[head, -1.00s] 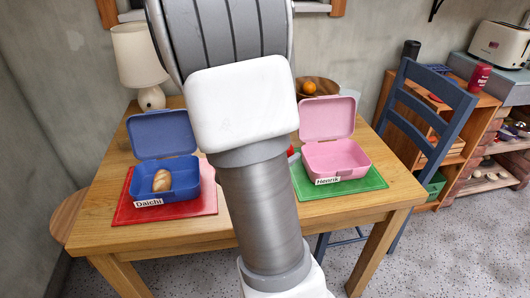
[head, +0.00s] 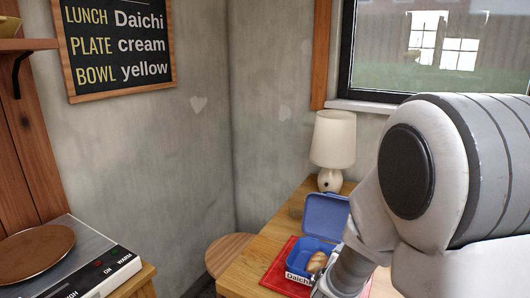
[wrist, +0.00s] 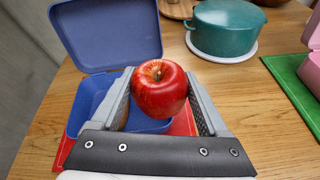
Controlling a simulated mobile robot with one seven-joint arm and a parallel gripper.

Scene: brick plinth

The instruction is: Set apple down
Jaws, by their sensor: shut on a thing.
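A red apple (wrist: 160,89) is held between the two fingers of my gripper (wrist: 158,100) in the wrist view. Behind and below it is the open blue lunch box (wrist: 92,92), whose lid stands up at the back. The apple hides part of the box's right side. In the head view the blue lunch box (head: 310,248) bears a label reading Daichi and has a bread roll (head: 317,262) inside. It sits on a red mat (head: 281,268). My arm covers the right of the head view, and the apple is hidden there.
A teal pot (wrist: 226,27) on a white round mat stands behind right. A pink box (wrist: 312,68) on a green mat (wrist: 292,72) is at far right. A lamp (head: 332,145) stands behind the blue box. A wall board (head: 115,45) reads LUNCH Daichi, PLATE cream, BOWL yellow.

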